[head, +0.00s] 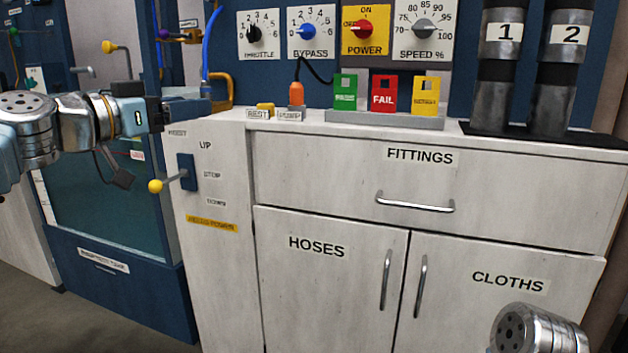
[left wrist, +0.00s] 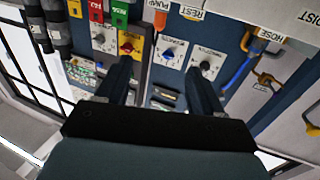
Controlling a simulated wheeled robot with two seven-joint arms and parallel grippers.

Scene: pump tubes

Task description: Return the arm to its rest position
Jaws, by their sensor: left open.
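My left gripper (head: 207,106) reaches in from the left in the head view, in front of the blue panel and above the lever cabinet. It is open and empty. In the left wrist view its two dark fingers (left wrist: 160,88) stand apart with nothing between them, the knob panel beyond. My left arm (head: 85,120) stretches level from the left edge. Part of my right arm (head: 540,330) shows at the lower right of the head view; its gripper is out of view.
A white cabinet (head: 330,230) fills the middle, with a fittings drawer (head: 320,170) and two doors. Two dark tubes (head: 498,75) stand at the right. Coloured tags (head: 384,93) stand on the counter. A yellow-tipped lever (head: 156,186) juts out below my left gripper.

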